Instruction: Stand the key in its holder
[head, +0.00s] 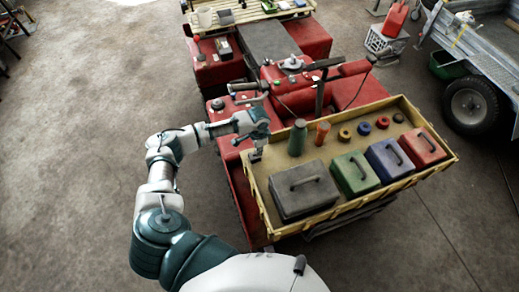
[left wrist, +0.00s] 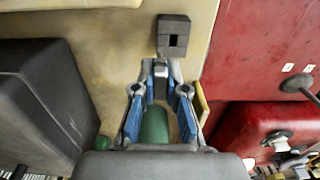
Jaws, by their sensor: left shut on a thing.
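The holder (left wrist: 173,36), a dark grey block with a square hole, lies just beyond the fingertips in that view. In the head view the holder (head: 254,156) is small, just below the gripper. The key appears apart from the hole; its height above it I cannot tell. My right gripper is out of view.
A grey toolbox (head: 304,190) stands close to the holder, with green (head: 352,173), blue and red boxes beyond. A green bottle (head: 297,137), an orange bottle (head: 322,133) and several rings line the tray's far side. The red quad (head: 300,35) stands behind.

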